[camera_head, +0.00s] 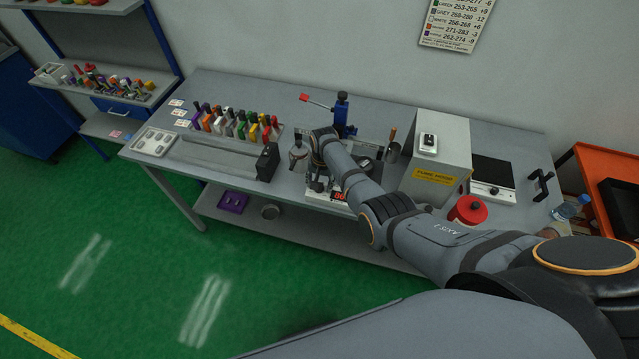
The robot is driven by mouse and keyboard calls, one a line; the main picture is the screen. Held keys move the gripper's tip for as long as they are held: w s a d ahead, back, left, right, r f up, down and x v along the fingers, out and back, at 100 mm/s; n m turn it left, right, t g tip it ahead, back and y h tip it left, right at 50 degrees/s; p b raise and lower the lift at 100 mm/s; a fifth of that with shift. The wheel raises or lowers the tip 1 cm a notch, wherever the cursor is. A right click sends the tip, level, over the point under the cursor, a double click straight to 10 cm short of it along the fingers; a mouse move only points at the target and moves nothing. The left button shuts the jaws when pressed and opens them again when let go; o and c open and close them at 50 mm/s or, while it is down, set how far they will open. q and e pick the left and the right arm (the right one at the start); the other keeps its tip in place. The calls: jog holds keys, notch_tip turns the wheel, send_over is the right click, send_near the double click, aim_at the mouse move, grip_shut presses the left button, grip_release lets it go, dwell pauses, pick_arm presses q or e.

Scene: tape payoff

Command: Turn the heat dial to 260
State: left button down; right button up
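A small machine with a lit red display (338,196) stands at the front middle of the bench. The display's digits are too small and partly covered to read. My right arm reaches in from the right, and its wrist covers much of this machine. My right gripper (316,183) points down at the machine's front left part; its fingers are too small and dark to tell whether they are open. I cannot make out the heat dial or its setting; it may be hidden by the gripper. My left gripper is not in view.
A rack of coloured-handled tools (235,122) stands at the bench's left. A blue press with a red-tipped lever (341,112) stands behind my wrist. A grey box with a yellow label (440,150), a hotplate (492,178) and a red-lidded container (468,210) are to the right.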

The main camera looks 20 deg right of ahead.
aim_at(322, 186)
notch_tip(322, 186, up, 12)
jog(key=shift+s+d, duration=0.2)
jog(key=shift+d, duration=0.1)
dwell(0.3)
jog(key=shift+s+f, duration=0.1)
